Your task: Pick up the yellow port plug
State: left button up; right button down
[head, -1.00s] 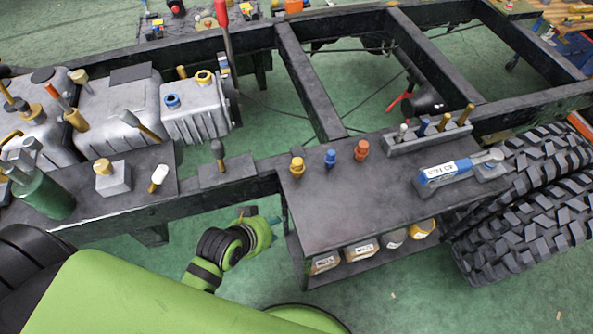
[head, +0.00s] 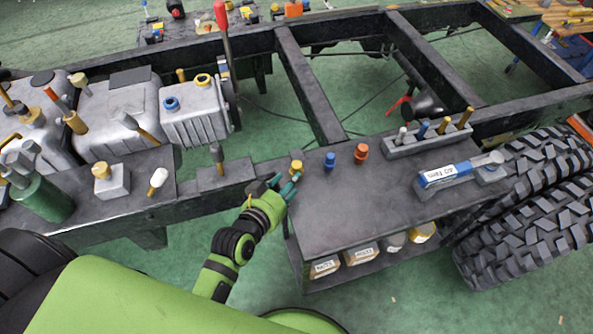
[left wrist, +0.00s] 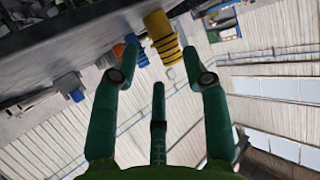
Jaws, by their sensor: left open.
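The yellow port plug (head: 296,167) stands upright on the left end of the dark shelf top (head: 340,215), beside a blue plug (head: 330,160) and an orange plug (head: 361,151). My left gripper (head: 287,185) is open at the shelf's left edge, just in front of the yellow plug. In the left wrist view the yellow plug (left wrist: 162,38) shows ahead, between and beyond the spread green fingers (left wrist: 160,58). I cannot tell whether any finger touches it. The blue plug (left wrist: 134,46) shows behind the left fingertip. My right gripper is not in view.
A blue-and-white torque tool (head: 446,174) lies on the shelf's right part. A block with several upright pins (head: 428,138) stands at its back. A metal casing (head: 195,112) with blue and yellow plugs sits at the left. Black frame rails surround the shelf.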

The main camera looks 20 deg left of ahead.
aim_at(297, 182)
pick_arm(q)
jog(key=x, duration=0.5)
jog(key=shift+w+r+p, duration=0.1)
jog(key=shift+w+p, duration=0.15)
jog(key=shift+p, duration=0.05)
jog(key=c, duration=0.9)
jog(key=shift+o, duration=0.2)
jog(key=shift+r, duration=0.15)
